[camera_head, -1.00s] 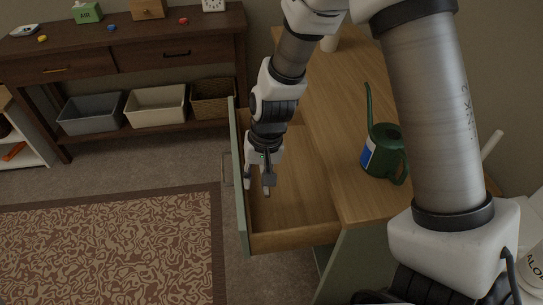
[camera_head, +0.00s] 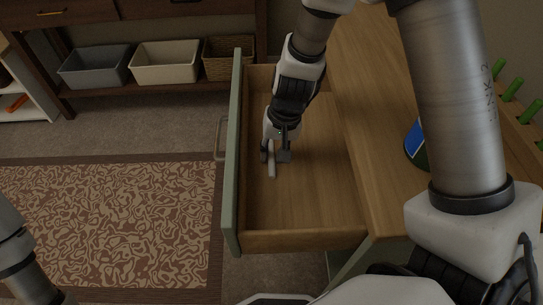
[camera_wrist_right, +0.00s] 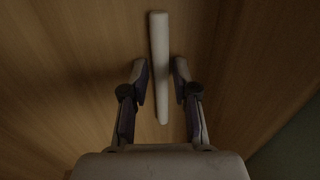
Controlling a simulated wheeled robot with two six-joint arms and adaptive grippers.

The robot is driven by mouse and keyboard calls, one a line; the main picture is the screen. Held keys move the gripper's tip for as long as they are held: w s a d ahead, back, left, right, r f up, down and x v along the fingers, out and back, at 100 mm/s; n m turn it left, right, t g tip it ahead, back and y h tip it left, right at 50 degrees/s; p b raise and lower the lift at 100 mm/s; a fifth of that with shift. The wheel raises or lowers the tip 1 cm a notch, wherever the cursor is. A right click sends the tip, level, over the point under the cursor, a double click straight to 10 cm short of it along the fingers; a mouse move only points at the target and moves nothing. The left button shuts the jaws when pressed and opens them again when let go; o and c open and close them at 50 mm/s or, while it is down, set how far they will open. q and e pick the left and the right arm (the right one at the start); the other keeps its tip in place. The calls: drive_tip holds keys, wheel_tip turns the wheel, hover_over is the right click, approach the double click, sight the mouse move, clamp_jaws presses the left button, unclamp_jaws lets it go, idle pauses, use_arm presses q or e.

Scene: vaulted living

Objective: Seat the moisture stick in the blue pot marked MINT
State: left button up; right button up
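A thin white stick (camera_head: 272,171) lies on the floor of the open drawer (camera_head: 300,240). My right gripper (camera_head: 275,157) reaches down into the drawer, with its fingers around the stick. In the right wrist view the stick (camera_wrist_right: 159,40) runs lengthwise between the two fingertips (camera_wrist_right: 160,68), with a gap on each side. The gripper is open. Part of my left arm shows at the lower left, but its gripper is out of view. No pot marked MINT shows in the current views.
The drawer's green front (camera_head: 235,150) and side walls surround my right gripper. A green watering can with a blue label (camera_head: 414,139) stands on the wooden top (camera_head: 365,120), mostly behind my arm. Green pegs (camera_head: 499,92) stand at right. Bins (camera_head: 165,63) sit on a shelf behind.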

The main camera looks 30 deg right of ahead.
drive_tip(key=shift+r, duration=0.1)
clamp_jaws()
